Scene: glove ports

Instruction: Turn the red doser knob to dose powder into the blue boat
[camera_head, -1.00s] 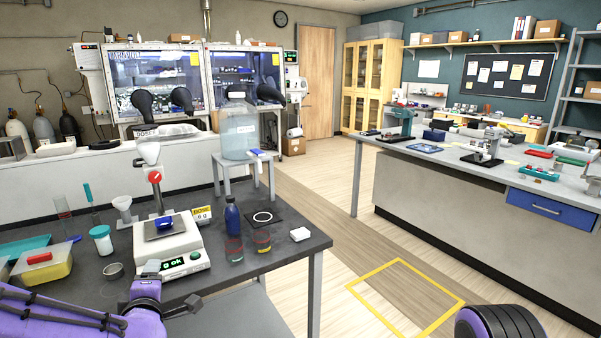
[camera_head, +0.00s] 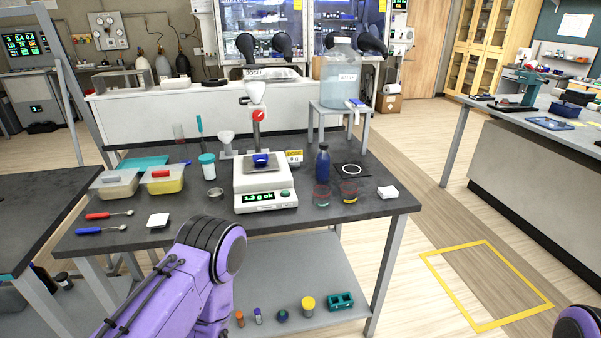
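The red doser knob (camera_head: 258,115) is on the front of the doser stand behind the balance, below a white funnel-shaped hopper (camera_head: 256,93). The small blue boat (camera_head: 261,160) sits on the dark pan of the white balance (camera_head: 265,187), under the doser. The green balance display (camera_head: 258,197) seems to read "1.3 g ok". Any powder in the boat is too small to tell. My purple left arm reaches in from the bottom, in front of the table, but its gripper is not in view. Only a rounded piece of my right arm shows at the bottom right corner.
A blue bottle (camera_head: 322,164) and two small beakers stand right of the balance. A carboy (camera_head: 341,78) stands on a stool behind. Floor right of the table is clear around a yellow square (camera_head: 487,284).

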